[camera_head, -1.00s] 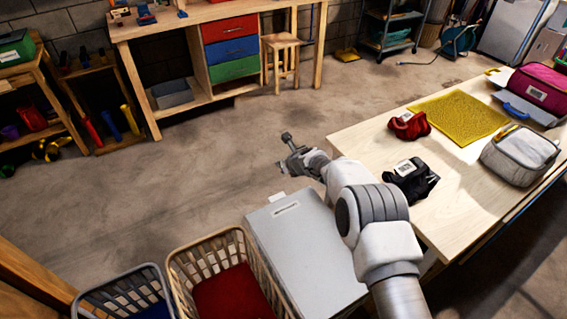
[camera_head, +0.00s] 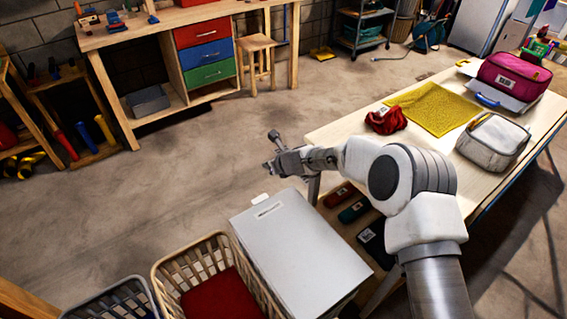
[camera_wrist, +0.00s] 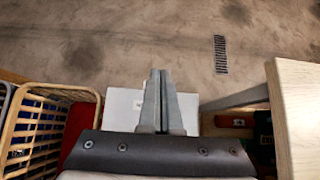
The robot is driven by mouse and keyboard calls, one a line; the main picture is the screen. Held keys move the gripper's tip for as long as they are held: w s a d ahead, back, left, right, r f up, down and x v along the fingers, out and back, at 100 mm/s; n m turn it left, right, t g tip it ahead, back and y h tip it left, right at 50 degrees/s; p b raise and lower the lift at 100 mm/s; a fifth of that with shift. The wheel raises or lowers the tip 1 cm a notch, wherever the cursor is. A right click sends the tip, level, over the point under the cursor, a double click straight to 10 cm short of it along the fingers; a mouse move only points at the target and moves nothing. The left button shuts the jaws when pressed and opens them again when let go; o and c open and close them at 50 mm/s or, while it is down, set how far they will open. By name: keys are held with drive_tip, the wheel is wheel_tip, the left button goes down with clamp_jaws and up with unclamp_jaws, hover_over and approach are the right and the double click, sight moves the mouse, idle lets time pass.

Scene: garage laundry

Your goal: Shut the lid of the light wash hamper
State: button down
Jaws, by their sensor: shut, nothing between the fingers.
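The light grey hamper (camera_head: 298,262) stands on the floor left of the table, with a flat lid that has a slot near its far edge. The lid looks level over the top, with no gap visible from above. A small white tab (camera_head: 261,198) sticks out at its far end. A pale part of the hamper (camera_wrist: 122,108) shows behind my fingers in the wrist view. My gripper (camera_head: 271,152) is beyond the far end of the hamper in the head view, apart from the lid. In the wrist view its fingers (camera_wrist: 160,76) are together and empty.
A tan basket (camera_head: 183,272) with red cloth stands directly left of the hamper, and a grey basket (camera_head: 105,303) beside it. The wooden table (camera_head: 350,143) is on the right, with dark items on a shelf below. The floor beyond the hamper is clear.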

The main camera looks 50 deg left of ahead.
drive_tip(key=b+v, duration=0.1)
drive_tip(key=v, duration=1)
drive_tip(key=shift+b, duration=0.4)
drive_tip(key=w+d+r+n+t+h, duration=0.1)
drive_tip(key=w+d+r+n, duration=0.25)
drive_tip(key=d+r, duration=0.45)
drive_tip(key=w+d+r+n+t+h, duration=0.15)
drive_tip(key=d+r+n, duration=0.35)
drive_tip(key=d, duration=0.6)
drive_tip(key=w+d+r+n+t, duration=0.1)
drive_tip(key=w+d+r+n, duration=0.4)
drive_tip(key=d, duration=0.5)
drive_tip(key=s+d+r+n+t+h, duration=0.1)
drive_tip(key=s+d+r+h, duration=0.15)
drive_tip(key=d, duration=0.65)
drive_tip(key=s+d+r+n+h, duration=0.1)
drive_tip(key=s+d+r+n, duration=0.2)
drive_tip(key=d, duration=0.6)
drive_tip(key=s+d+n+h, duration=0.1)
drive_tip(key=s+d+h, duration=0.2)
drive_tip(key=s+d, duration=0.8)
drive_tip(key=d, duration=0.3)
drive_tip(key=shift+d+f, duration=0.3)
drive_tip(key=shift+f, duration=0.1)
